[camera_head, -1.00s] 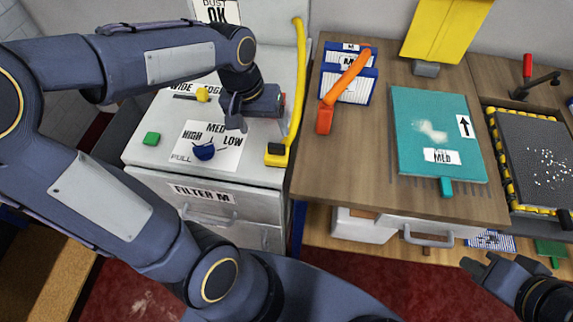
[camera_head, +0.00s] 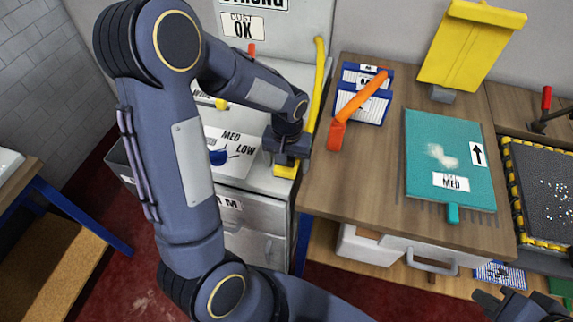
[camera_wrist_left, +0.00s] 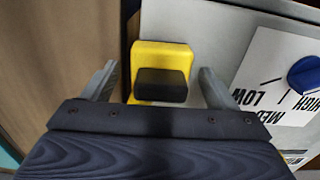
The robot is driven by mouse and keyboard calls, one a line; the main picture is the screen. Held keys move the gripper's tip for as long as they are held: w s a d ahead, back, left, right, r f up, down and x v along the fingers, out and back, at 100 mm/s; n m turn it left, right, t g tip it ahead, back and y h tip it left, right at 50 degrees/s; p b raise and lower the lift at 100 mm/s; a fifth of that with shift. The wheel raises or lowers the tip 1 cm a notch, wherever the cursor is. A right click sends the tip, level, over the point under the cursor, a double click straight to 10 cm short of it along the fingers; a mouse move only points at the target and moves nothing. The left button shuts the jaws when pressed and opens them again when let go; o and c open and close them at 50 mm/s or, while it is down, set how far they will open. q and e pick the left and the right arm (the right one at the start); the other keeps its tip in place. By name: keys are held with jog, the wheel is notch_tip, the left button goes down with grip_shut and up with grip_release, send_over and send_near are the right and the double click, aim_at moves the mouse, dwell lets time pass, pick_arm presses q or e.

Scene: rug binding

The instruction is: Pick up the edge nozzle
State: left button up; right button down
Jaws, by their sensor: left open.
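The likely edge nozzle is a yellow wand with a yellow head and black block. Its yellow head (camera_head: 285,171) lies at the right front edge of the grey cabinet top in the head view. My left gripper (camera_head: 287,155) is over this head and hides part of it. In the left wrist view the yellow head (camera_wrist_left: 161,54) with its black block sits between the two spread fingers of my left gripper (camera_wrist_left: 157,84), with a gap on each side. My right gripper (camera_head: 490,302) is at the bottom right corner, partly cut off; its jaws are unclear.
An orange tool (camera_head: 357,110) leans across blue-framed filters (camera_head: 363,94) on the wooden bench (camera_head: 335,185). A teal board (camera_head: 440,135) lies to their right. A blue knob (camera_head: 218,157) stands on the cabinet's label, left of my gripper. A yellow panel (camera_head: 470,45) stands behind.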

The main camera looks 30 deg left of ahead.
pick_arm(q)
jog(key=shift+f, duration=0.1)
jog(key=shift+c, duration=0.3)
jog(key=c, duration=1.1)
jog(key=shift+r, duration=0.6)
notch_tip(320, 180, up, 3)
jog(key=shift+s+f, duration=0.15)
jog(key=shift+f, duration=0.05)
jog(key=s+d+r, duration=0.1)
jog(key=s+r, duration=0.2)
jog(key=s, duration=0.1)
jog(key=s+d+r+b, duration=0.1)
jog(key=s+d+r, duration=0.1)
jog(key=s+r, duration=0.1)
jog(key=s+d+r, duration=0.1)
jog(key=s+r, duration=0.2)
jog(key=s, duration=0.3)
jog(key=shift+d+r, duration=0.1)
jog(key=shift+d, duration=0.15)
